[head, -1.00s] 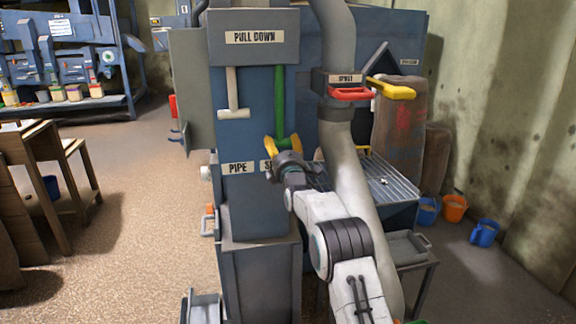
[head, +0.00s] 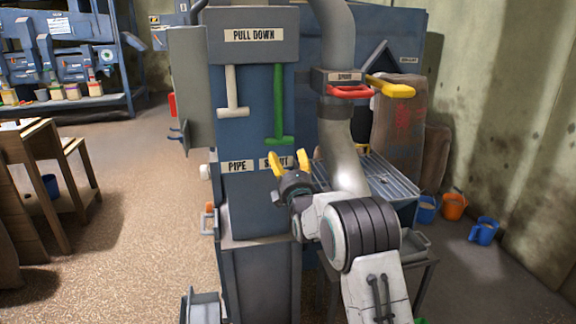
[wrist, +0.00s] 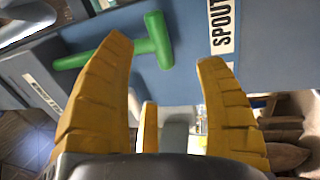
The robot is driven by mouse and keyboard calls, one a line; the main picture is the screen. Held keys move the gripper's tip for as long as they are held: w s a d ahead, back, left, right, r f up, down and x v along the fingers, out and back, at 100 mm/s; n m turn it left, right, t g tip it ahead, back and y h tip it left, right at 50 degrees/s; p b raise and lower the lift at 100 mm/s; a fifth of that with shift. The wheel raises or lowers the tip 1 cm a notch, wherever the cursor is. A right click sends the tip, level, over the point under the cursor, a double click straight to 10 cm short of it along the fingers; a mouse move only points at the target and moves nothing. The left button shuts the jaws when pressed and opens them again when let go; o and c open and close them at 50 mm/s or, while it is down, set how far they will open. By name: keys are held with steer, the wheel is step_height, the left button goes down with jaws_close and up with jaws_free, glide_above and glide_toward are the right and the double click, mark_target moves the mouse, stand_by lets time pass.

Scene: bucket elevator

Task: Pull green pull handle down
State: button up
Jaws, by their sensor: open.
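The green pull handle (head: 279,108) hangs on the front of the blue cabinet, under the "PULL DOWN" sign, with a crossbar at its lower end. A white handle (head: 232,95) hangs to its left with its crossbar higher up. My gripper (head: 289,159) is open and empty, just below the green crossbar and in front of the "SPOUT" label. No contact with the handle shows.
A red handle (head: 349,92) and a yellow handle (head: 391,87) sit on the grey spout pipe (head: 343,150) to the right. A metal grate (head: 385,182) stands behind my arm. Open floor (head: 150,230) lies left of the cabinet.

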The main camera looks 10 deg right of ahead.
steer(key=shift+s+f, duration=0.1)
steer(key=shift+s, duration=0.35)
stand_by(0.3)
